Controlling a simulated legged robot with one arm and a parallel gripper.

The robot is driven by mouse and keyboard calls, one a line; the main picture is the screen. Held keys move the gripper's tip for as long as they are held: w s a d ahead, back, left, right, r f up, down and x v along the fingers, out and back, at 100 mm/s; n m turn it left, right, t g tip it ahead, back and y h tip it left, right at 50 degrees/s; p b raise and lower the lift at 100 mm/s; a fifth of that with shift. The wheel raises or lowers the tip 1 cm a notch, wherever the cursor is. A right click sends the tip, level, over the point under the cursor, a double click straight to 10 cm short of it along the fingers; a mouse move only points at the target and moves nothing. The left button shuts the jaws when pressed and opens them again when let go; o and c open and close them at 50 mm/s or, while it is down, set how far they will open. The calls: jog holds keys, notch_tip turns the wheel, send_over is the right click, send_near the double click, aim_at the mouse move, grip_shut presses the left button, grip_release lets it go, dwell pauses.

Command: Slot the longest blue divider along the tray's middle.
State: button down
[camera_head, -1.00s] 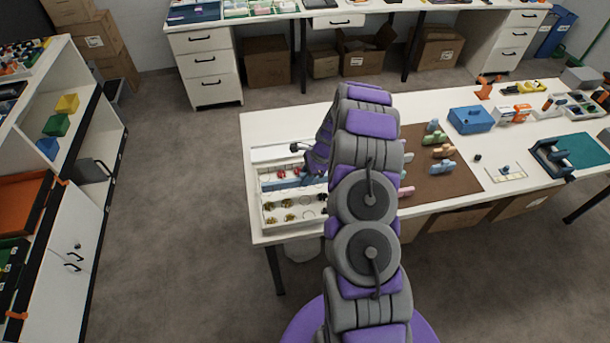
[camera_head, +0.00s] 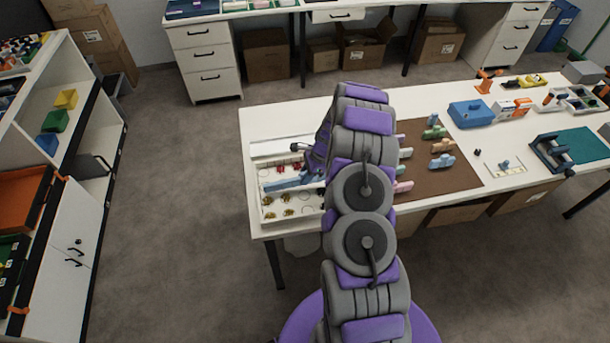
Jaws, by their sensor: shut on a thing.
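A white tray (camera_head: 265,215) sits at the left end of the near table. It holds small red pieces (camera_head: 290,167) in its back part and several brass-coloured pieces (camera_head: 270,214) in its front part. A long blue divider (camera_head: 287,184) lies across the tray's middle in the picture, slanting up toward the right. My gripper (camera_head: 319,175) is at the divider's right part and shut on it. My arm hides the fingertips and the tray's right side. I cannot tell whether the divider touches the tray or is held just above it.
A brown mat (camera_head: 440,180) with several coloured pieces lies right of my arm. A blue box (camera_head: 470,113), a blue clamp-like tool (camera_head: 552,155) and a teal mat (camera_head: 585,145) are farther right. The table's left back corner (camera_head: 262,118) is clear.

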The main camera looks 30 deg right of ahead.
jog(key=shift+r+p, duration=1.7)
jog(key=shift+r, duration=1.05)
